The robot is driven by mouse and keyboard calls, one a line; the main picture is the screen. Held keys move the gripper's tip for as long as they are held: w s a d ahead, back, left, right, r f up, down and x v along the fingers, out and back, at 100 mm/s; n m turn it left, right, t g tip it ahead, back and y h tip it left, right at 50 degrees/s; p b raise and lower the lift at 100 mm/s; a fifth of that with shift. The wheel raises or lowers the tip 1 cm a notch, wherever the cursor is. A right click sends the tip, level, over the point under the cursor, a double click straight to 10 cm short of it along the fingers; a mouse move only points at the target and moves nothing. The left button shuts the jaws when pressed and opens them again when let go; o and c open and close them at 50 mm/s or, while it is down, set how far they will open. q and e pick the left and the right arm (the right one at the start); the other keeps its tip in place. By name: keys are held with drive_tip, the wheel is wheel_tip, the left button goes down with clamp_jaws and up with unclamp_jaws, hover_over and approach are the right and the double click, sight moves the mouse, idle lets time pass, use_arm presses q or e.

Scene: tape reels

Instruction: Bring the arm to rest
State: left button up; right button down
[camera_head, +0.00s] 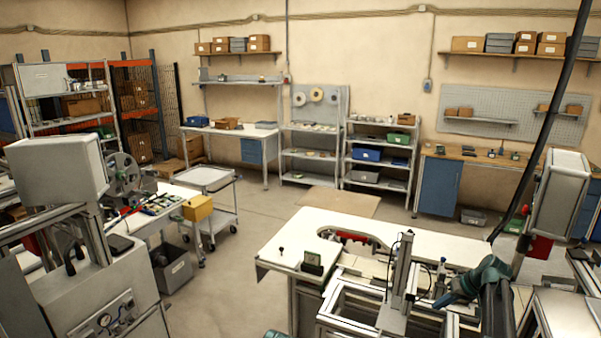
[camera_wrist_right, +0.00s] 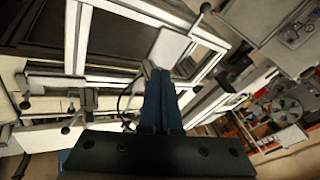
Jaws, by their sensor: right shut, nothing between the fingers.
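My right arm, dark and teal, comes in at the lower right of the head view. Its right gripper (camera_head: 441,302) points left beside the upright metal post of a frame on the white bench. In the right wrist view the two blue fingers (camera_wrist_right: 159,75) lie together, shut with nothing between them. The aluminium frame (camera_wrist_right: 120,12) shows behind the fingertips; I cannot tell how far apart they are. My left gripper is not in view.
The aluminium frame with its upright post (camera_head: 400,270) stands close to my right gripper. A white bench (camera_head: 285,248) lies behind it. A grey box on a pole (camera_head: 558,195) stands to the right. Open floor (camera_head: 235,270) lies to the left of the bench.

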drive_tip(key=s+a+f+n+g+b, duration=0.1)
drive_tip(key=s+a+f+b, duration=0.25)
drive_tip(key=a, duration=0.55)
drive_tip(key=s+a+f+n+g+b, duration=0.1)
drive_tip(key=s+a+f+g+b, duration=0.2)
drive_tip(key=a, duration=0.6)
drive_tip(key=s+a+f+n+h+b, duration=0.1)
drive_tip(key=s+a+f+h+b, duration=0.2)
drive_tip(key=s+a, duration=0.7)
drive_tip(key=s+a+f+n+h+b, duration=0.1)
drive_tip(key=s+a+f+h+b, duration=0.1)
drive_tip(key=s+a+f+b, duration=0.5)
drive_tip(key=s+a+f, duration=0.3)
drive_tip(key=s+f, duration=0.1)
drive_tip(key=s, duration=0.2)
drive_tip(key=shift+s+n+g+h, duration=0.15)
drive_tip(key=shift+n+g+h, duration=0.15)
drive_tip(key=shift+n+h, duration=0.1)
